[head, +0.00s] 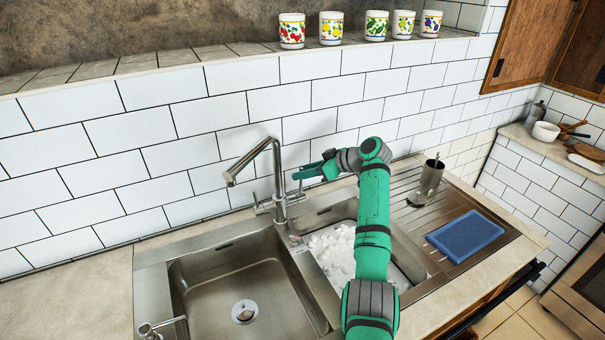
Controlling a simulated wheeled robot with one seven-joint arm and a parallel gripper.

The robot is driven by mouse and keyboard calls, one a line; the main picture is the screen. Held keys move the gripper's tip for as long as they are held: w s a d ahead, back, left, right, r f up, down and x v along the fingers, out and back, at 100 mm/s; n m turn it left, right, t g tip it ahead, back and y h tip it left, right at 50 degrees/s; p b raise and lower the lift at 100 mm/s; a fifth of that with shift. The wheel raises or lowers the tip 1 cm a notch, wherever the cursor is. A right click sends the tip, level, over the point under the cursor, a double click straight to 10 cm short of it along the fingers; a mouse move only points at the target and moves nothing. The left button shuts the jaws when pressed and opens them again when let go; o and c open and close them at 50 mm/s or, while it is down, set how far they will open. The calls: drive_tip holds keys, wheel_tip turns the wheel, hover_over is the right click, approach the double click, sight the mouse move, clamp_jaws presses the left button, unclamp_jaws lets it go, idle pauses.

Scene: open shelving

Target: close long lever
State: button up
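A metal faucet (276,170) with an angled spout stands behind the sink. Its base carries a thin lever on the left (258,203) and another thin lever on the right (300,187). Which of them is the long lever is unclear. My gripper (297,174) is just right of the faucet column, above the right lever, with its green fingers pointing left. The fingers are small and seen edge-on, so their opening and any contact with the lever cannot be made out.
The empty left basin (215,290) has a small knob (148,330) at its front left corner. The right basin (335,245) holds white, foam-like stuff, partly behind my arm. A metal cup (432,174) and blue pad (464,236) are on the drainboard. Several mugs (331,28) line the ledge.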

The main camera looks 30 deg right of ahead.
drive_tip(key=v, duration=0.9)
drive_tip(key=shift+s+d, duration=0.25)
drive_tip(key=shift+s+r, duration=0.1)
